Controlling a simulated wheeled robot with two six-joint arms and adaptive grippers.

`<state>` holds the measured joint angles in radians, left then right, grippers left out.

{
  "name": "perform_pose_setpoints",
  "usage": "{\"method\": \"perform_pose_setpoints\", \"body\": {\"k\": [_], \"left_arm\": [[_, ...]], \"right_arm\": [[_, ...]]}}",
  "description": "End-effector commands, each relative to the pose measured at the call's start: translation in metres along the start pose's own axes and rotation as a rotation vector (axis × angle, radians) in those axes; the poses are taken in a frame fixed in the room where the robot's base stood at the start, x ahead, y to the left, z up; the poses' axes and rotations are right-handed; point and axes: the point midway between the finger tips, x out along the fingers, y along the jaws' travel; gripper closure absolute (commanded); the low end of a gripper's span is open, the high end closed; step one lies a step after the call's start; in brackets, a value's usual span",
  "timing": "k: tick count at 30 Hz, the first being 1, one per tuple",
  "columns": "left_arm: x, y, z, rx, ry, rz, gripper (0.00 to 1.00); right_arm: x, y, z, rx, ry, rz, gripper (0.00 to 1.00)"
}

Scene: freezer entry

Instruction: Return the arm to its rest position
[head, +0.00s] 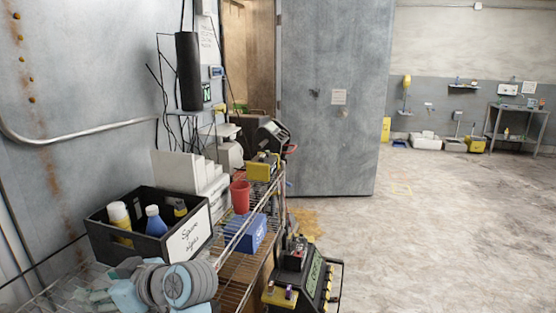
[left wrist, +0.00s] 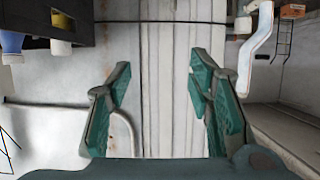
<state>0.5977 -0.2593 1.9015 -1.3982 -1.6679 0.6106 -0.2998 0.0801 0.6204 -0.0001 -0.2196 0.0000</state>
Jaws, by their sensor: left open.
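My left arm (head: 182,284) shows at the bottom left of the head view, low over the wire shelf's near end and in front of the black crate. In the left wrist view, my left gripper (left wrist: 160,82) has its green-padded fingers spread wide with nothing between them. A pale ribbed surface lies behind the gap; I cannot tell how far off it is. The black crate (left wrist: 45,22) appears upside down at that view's top left, apart from the fingers. My right gripper is in neither view.
The black crate (head: 187,238), labelled "Spare signs", holds several bottles. A red cup (head: 240,197) and blue box (head: 246,233) stand on the wire shelf (head: 232,262). A yellow-and-black machine (head: 300,275) stands beside it. A grey door (head: 335,95) is behind. The floor (head: 440,235) at right is clear.

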Motion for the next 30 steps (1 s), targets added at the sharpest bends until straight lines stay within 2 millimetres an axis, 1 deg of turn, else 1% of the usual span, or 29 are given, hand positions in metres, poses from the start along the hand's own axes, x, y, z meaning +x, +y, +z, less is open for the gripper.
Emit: {"method": "perform_pose_setpoints", "body": {"k": [2, 4, 7, 11, 14, 16, 17, 19, 20, 21, 23, 24, 26, 27, 28, 29, 30], "left_arm": [[0.001, 0.001, -0.003, 0.02, 0.009, 0.005, 0.53], [0.0, 0.011, -0.01, 0.057, 0.045, 0.049, 0.53], [-0.001, 0.029, -0.013, 0.108, 0.074, 0.115, 0.53], [-0.003, 0.055, -0.011, 0.18, 0.106, 0.203, 0.53], [-0.005, 0.08, -0.006, 0.245, 0.131, 0.282, 0.53], [-0.007, 0.101, 0.001, 0.301, 0.15, 0.349, 0.53], [-0.007, 0.111, 0.007, 0.334, 0.158, 0.382, 0.53], [-0.009, 0.135, 0.026, 0.412, 0.172, 0.467, 0.53], [-0.009, 0.145, 0.037, 0.447, 0.176, 0.506, 0.53], [-0.009, 0.158, 0.054, 0.496, 0.179, 0.559, 0.53], [-0.008, 0.175, 0.085, 0.57, 0.174, 0.637, 0.53], [-0.007, 0.184, 0.11, 0.618, 0.165, 0.692, 0.53], [-0.004, 0.192, 0.154, 0.692, 0.14, 0.775, 0.53], [-0.001, 0.194, 0.188, 0.74, 0.114, 0.832, 0.53], [0.001, 0.193, 0.216, 0.772, 0.09, 0.877, 0.53], [0.005, 0.188, 0.247, 0.807, 0.06, 0.919, 0.53], [0.01, 0.177, 0.29, 0.846, 0.011, 0.972, 0.53]], "right_arm": [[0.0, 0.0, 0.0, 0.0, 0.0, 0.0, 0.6], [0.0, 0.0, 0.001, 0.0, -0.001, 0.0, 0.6], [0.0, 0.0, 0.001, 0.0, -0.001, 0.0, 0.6], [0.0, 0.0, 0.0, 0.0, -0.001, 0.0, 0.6], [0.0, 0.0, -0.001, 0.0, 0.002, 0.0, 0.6], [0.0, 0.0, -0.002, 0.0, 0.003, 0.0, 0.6], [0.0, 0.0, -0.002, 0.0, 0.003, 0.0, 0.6], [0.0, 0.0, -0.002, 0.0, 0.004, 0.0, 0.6], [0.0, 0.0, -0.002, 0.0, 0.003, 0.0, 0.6], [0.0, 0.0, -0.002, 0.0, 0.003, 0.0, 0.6], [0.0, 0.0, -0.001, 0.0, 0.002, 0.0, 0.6], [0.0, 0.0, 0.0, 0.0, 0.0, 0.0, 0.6], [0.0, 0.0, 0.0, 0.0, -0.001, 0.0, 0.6], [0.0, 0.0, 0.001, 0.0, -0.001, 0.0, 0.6], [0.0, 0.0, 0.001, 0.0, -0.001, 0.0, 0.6], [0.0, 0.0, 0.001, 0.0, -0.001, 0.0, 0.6], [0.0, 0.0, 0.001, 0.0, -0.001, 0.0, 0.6]]}}
